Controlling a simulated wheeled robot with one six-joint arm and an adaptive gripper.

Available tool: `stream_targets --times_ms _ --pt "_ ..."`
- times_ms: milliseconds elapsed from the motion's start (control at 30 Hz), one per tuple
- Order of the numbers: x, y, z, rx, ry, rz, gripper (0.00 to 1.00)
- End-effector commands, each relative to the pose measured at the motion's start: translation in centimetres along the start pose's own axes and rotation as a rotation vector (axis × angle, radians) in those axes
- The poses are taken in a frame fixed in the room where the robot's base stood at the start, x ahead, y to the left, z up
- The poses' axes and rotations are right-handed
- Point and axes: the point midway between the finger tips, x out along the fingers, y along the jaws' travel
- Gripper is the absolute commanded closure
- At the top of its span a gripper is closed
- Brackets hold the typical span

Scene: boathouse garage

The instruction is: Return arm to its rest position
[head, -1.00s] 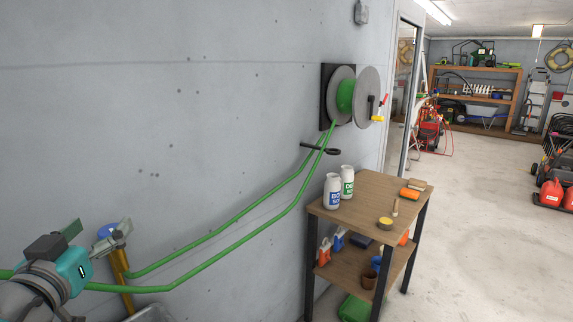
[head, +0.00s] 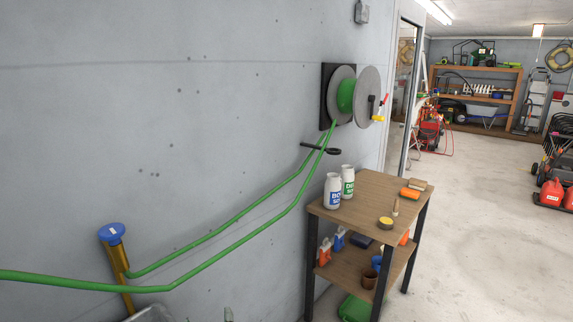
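My arm is almost wholly out of the head view. A small grey-green tip at the bottom edge looks like part of my gripper (head: 228,314). The rest of the gripper and the arm is hidden below the frame, so its opening and anything in it cannot be seen. The tip shows in front of the grey wall, left of the wooden table, with nothing seen touching it.
A green hose (head: 225,240) runs from the wall reel (head: 369,95) past a yellow post with a blue cap (head: 112,232). A wooden table (head: 360,205) with bottles and small items stands at centre right. Open concrete floor (head: 480,210) lies to the right.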

Motion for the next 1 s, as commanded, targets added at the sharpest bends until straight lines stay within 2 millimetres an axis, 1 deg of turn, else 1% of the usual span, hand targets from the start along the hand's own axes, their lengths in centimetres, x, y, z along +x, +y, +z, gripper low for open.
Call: stream_targets --times_ms 33,100,167,200,267,300,400,567,667,700,767,900,967,1000 --pt "-0.6 1.1 2.5 -0.012 -0.015 -0.007 0.19" --pt "-1.6 2.3 5.3 -0.022 -0.027 -0.02 0.19" --pt "-2.5 3.4 7.5 -0.03 -0.037 -0.03 0.19" --pt "-3.2 4.1 8.9 -0.034 -0.044 -0.037 0.19" --pt "-4.4 5.2 11.0 -0.036 -0.054 -0.047 0.19" --pt "-5.2 5.9 12.3 -0.039 -0.061 -0.052 0.19" --pt "-7.4 7.5 15.2 -0.038 -0.076 -0.065 0.19" --pt "-11.3 9.9 19.2 -0.029 -0.102 -0.079 0.19" --pt "-14.1 11.4 21.4 -0.018 -0.118 -0.083 0.19" --pt "-15.3 12.0 22.1 -0.012 -0.123 -0.085 0.19" --pt "-17.1 12.8 23.2 -0.001 -0.132 -0.085 0.19" --pt "-21.6 14.6 25.1 0.027 -0.15 -0.08 0.19" --pt "-23.5 15.3 25.7 0.041 -0.158 -0.075 0.19" --pt "-24.8 15.7 26.0 0.051 -0.163 -0.071 0.19"
